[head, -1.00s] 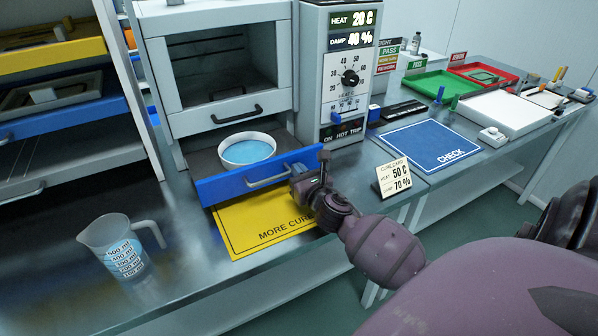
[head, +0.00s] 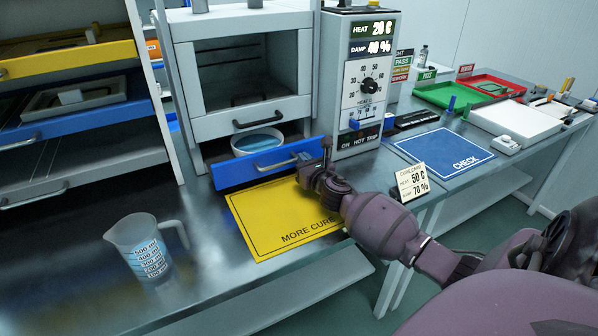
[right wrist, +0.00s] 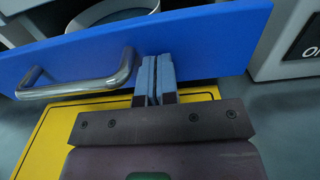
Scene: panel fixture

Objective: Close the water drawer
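The water drawer (head: 232,175) is a blue-fronted drawer with a silver handle (head: 276,163), under the chamber of the grey cabinet. It stands partly out. A white bowl of blue water (head: 257,141) sits in it, its front hidden by the drawer front. My left gripper is not in view.
A yellow "MORE CURE" mat (head: 270,225) lies below the drawer. A measuring jug (head: 140,250) stands at the front left. A small sign card (head: 411,181) stands right of my arm. The control box (head: 362,85) adjoins the cabinet.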

